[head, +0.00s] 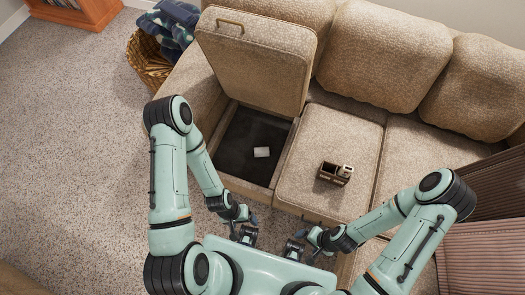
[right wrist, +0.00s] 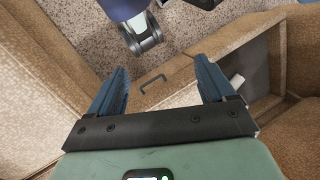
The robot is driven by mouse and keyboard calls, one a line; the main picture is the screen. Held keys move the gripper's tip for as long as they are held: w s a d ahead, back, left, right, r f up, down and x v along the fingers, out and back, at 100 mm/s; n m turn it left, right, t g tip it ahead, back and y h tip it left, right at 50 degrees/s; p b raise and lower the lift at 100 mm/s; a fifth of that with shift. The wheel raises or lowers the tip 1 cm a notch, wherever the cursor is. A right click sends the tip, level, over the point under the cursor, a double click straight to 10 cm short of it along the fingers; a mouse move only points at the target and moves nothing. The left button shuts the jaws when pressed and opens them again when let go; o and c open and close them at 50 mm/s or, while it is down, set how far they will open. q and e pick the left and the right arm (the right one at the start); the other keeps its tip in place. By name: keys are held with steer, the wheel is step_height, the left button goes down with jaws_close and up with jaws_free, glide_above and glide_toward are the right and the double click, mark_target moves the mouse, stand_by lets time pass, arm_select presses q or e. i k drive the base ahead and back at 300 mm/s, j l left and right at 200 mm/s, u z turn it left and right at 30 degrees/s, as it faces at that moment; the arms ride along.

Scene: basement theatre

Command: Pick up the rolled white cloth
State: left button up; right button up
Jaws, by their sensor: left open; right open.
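A small white object (head: 262,152) lies on the dark floor of the sofa's open storage compartment (head: 283,157); it is too small to tell whether it is rolled cloth. It also shows at the compartment's edge in the right wrist view (right wrist: 237,80). A second pale, roll-like piece (head: 345,171) sits at the right side of a brown caddy (head: 329,170) on the middle seat. My left gripper (head: 244,232) is open, in front of the compartment and below its front edge. My right gripper (head: 298,246) is open and empty, in front of the middle seat. Neither touches a white object.
The compartment's lid (head: 255,60) stands raised, with a handle on top. The middle seat (head: 325,135) has a closed lid with a front handle (right wrist: 152,81). A wicker basket (head: 148,62) with blue cloth stands behind left. Carpet at left is clear.

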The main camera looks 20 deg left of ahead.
mark_target(261, 152)
steer(key=j+u, duration=0.4)
steer(key=i+j+u, duration=0.15)
steer(key=j+u, duration=0.25)
steer(key=i+j+u, duration=0.1)
steer(key=j+u, duration=0.15)
steer(key=u, duration=0.2)
